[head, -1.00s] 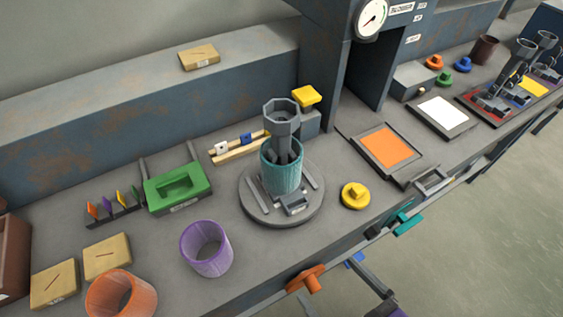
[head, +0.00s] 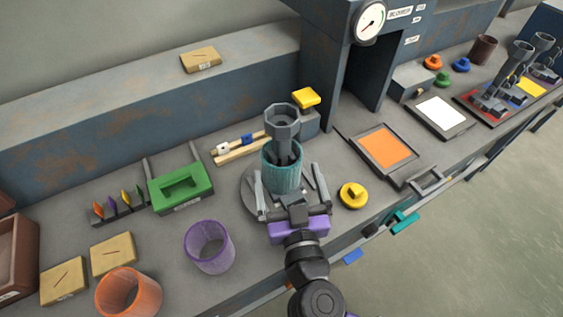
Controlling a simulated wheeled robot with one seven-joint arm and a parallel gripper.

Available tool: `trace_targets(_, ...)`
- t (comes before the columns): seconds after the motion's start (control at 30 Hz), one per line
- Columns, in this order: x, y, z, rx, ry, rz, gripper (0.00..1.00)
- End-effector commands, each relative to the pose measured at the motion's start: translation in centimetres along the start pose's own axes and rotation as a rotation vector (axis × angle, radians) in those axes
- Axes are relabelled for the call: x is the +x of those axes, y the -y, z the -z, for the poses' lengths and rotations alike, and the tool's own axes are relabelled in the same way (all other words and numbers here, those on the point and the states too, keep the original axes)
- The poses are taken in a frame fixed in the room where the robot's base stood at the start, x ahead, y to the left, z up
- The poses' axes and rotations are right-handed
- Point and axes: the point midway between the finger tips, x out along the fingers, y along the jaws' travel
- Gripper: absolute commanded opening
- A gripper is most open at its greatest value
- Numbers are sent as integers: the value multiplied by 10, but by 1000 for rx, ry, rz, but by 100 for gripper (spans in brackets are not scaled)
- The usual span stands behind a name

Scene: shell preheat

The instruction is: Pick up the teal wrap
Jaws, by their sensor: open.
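The teal wrap (head: 281,174) is an open ribbed cylinder standing on a round grey turntable (head: 248,186). It sits around the lower part of a dark grey piece with a flared octagonal top (head: 282,118), which sticks up out of it. My gripper (head: 287,170) comes in from the front of the bench, low over the turntable. Its jaws are open, one finger on the left and one on the right of the wrap. I cannot tell whether either finger touches it. My gripper hides the front of the turntable.
A purple wrap (head: 209,248) and an orange wrap (head: 129,292) stand at the front left. A green block (head: 180,188) is left of the turntable, a yellow knob (head: 352,195) close on its right. An orange-topped tray (head: 385,148) lies farther right.

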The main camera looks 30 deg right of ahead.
Motion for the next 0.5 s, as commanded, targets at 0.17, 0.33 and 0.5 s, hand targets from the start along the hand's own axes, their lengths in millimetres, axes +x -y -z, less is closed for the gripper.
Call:
trace_targets(0.17,23,4,8,1,-1,-1,100)
trace_targets(0.33,45,5,6,-1,0,-1,100)
trace_targets(0.5,52,5,3,-1,1,0,100)
